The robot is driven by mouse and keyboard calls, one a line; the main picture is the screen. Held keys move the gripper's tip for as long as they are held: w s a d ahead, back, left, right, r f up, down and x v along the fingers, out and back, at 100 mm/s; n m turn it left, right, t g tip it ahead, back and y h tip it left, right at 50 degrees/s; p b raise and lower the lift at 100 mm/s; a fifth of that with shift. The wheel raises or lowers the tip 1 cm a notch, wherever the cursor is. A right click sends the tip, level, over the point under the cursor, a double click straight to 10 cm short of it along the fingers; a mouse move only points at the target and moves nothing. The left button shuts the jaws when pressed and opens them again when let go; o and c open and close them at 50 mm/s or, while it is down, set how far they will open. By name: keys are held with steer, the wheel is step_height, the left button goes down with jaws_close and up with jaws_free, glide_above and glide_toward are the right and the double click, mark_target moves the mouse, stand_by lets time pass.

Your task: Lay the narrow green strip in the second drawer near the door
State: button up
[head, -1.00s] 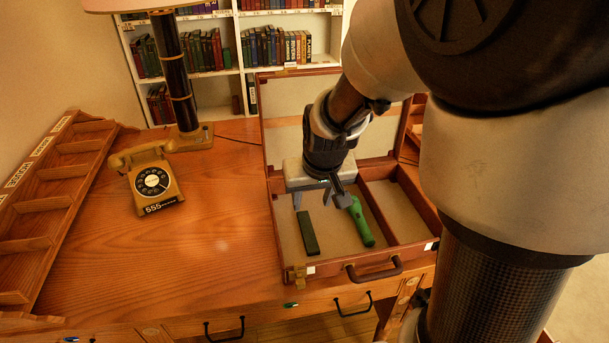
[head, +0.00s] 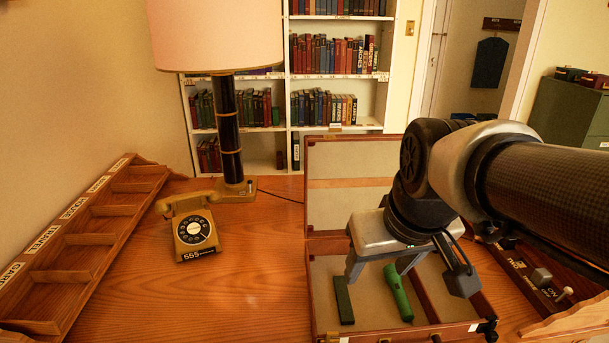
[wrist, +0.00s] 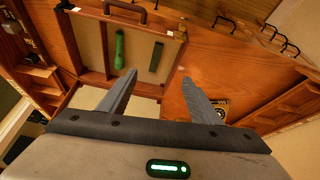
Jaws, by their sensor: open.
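The narrow dark green strip (head: 344,300) lies in the left compartment of an open case (head: 316,290) on the desk. A brighter green torch-like object (head: 398,292) lies to its right in the same compartment. My gripper (head: 378,276) is open and empty above the case. In the wrist view, my gripper (wrist: 160,77) has its fingers spread, with the strip (wrist: 156,57) and torch-like object (wrist: 120,49) beyond them. Drawer fronts with dark handles (wrist: 225,22) show at the upper right there; the head view does not show them.
A yellow dial telephone (head: 194,232) and a lamp (head: 228,130) stand left of the case. A sloped wooden rack (head: 85,243) runs along the desk's left side. The case lid (head: 350,197) stands upright behind my gripper. A panel with a switch (head: 540,275) is at right.

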steer(key=w+f+n+g, duration=0.1)
steer(key=w+f+n, duration=0.1)
steer(key=w+f, duration=0.35)
steer(key=n+y, duration=0.1)
glide_toward(344, 296)
steer(key=w+f+g+b, duration=0.1)
steer(key=b, duration=0.2)
steer(key=shift+w+a, duration=0.15)
steer(key=shift+s+b+x, duration=0.2)
steer(key=shift+b+x, duration=0.55)
steer(key=shift+x, duration=2.45)
jaws_close()
steer(key=s+r+m+p, duration=0.2)
steer(key=s+r+p, duration=0.1)
steer(key=r+p, duration=0.6)
steer(key=s+r+m+h+p, duration=0.1)
steer(key=s+r+p, duration=0.3)
steer(key=r+p, duration=0.6)
step_height(344, 296, up, 2)
steer(key=shift+r+m, duration=0.15)
steer(key=shift+m, duration=0.45)
